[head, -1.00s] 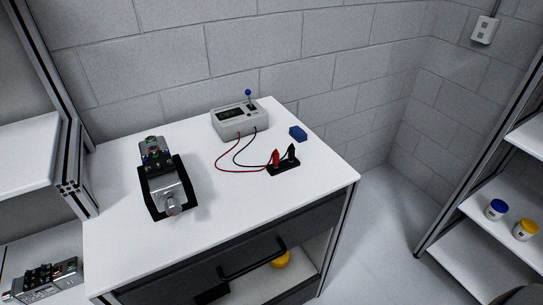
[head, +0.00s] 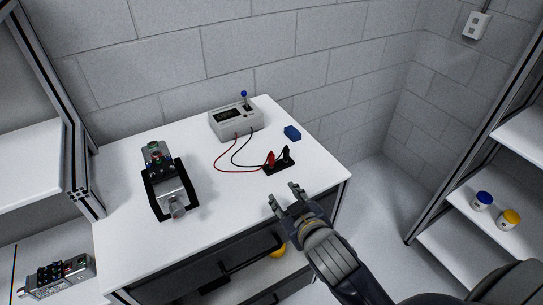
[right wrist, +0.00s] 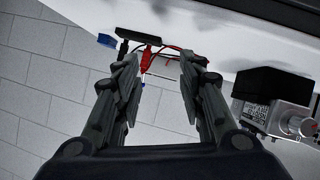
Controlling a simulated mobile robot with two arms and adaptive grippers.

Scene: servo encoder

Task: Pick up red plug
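The red plug (head: 271,159) stands upright in a small black holder (head: 277,168) on the white table, beside the black plug (head: 287,153). A red cable runs from it to the grey meter box (head: 236,120). My right gripper (head: 285,198) is open and empty, in front of the holder and apart from it. In the right wrist view, the red plug (right wrist: 147,59) shows beyond the gap between the open fingers (right wrist: 160,62). My left gripper is not in view.
A silver servo device in a black cradle (head: 168,188) stands at the table's left. A blue block (head: 292,132) lies behind the plugs. The table (head: 225,205) is clear between the servo device and the holder. Shelves (head: 481,230) stand at the right.

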